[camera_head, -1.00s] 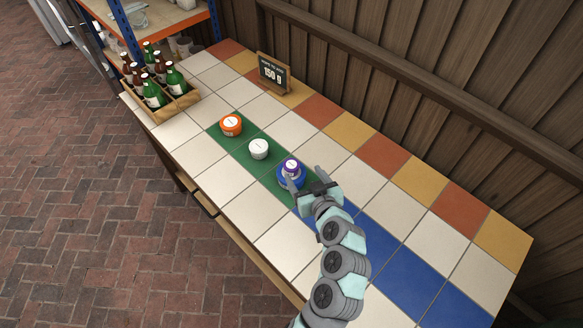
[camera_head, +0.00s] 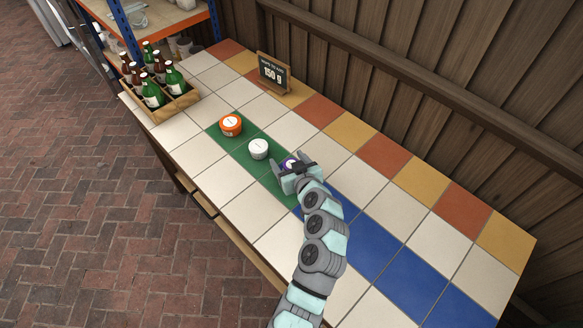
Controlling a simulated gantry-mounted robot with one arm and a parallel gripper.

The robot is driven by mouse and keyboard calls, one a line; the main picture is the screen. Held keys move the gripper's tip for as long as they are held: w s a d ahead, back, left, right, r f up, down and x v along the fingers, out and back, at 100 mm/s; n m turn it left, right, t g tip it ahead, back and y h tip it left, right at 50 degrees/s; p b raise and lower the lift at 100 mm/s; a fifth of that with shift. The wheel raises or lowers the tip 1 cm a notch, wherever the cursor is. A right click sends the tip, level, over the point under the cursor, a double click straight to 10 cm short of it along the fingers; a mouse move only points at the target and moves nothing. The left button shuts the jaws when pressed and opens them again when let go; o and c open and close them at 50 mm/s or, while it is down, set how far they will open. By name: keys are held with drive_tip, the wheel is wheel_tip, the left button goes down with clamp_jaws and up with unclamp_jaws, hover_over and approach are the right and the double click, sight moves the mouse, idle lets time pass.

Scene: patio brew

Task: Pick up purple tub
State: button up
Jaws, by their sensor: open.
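The purple tub (camera_head: 289,162) stands at the right end of the green tile strip, and only a small part of its purple and white top shows. My gripper (camera_head: 294,169) is over it with its fingers apart, one on the left and one on the right of the tub. The gripper hides most of the tub and the blue round thing under it. I cannot tell whether the fingers touch the tub.
A white tub (camera_head: 258,149) is just left of my gripper, with an orange tub (camera_head: 231,125) beyond it. A bottle crate (camera_head: 177,104) stands at the far left. A small sign (camera_head: 273,73) reads "150 g". The blue tiles (camera_head: 409,289) at right are bare.

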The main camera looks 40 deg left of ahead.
drive_tip(key=shift+w, duration=0.1)
drive_tip(key=shift+c, duration=0.3)
drive_tip(key=shift+a, duration=0.1)
drive_tip(key=c, duration=1.4)
drive_tip(key=shift+r, duration=0.15)
